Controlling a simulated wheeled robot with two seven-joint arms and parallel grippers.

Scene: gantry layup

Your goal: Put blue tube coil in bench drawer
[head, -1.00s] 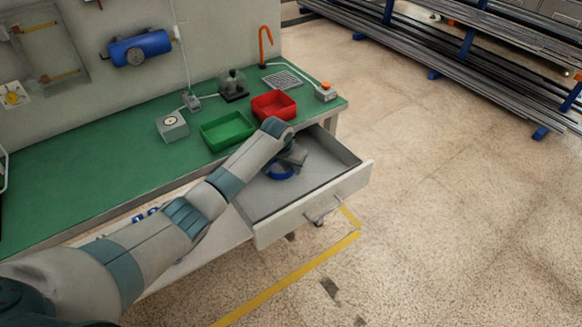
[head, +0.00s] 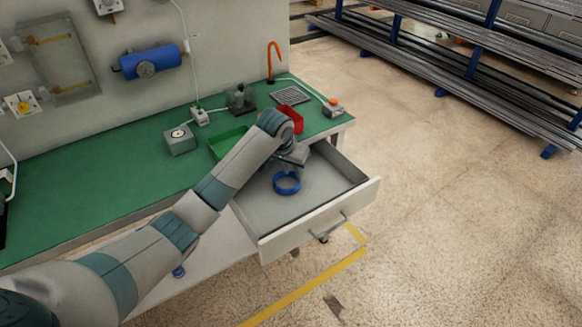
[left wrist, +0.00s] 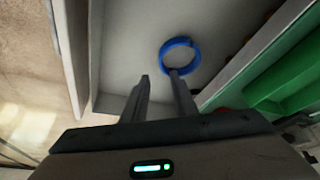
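The blue tube coil (head: 287,182) lies on the floor of the open bench drawer (head: 262,207). In the left wrist view the coil (left wrist: 165,58) shows as a ring on the pale drawer bottom (left wrist: 120,45). My left gripper (head: 292,160) is just above the drawer, over the back side of the coil. In the left wrist view its two fingers (left wrist: 160,77) are apart with nothing between them. One fingertip overlaps the near edge of the coil in the picture, and the coil looks apart from it. My right gripper is not in view.
On the green bench (head: 95,200) stand a green bin (head: 224,143), a red bin (head: 291,118), a grey box (head: 180,139) and a small grey switch box (head: 333,108). A pipe rack (head: 440,85) stands at the back right. The floor right of the drawer is clear.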

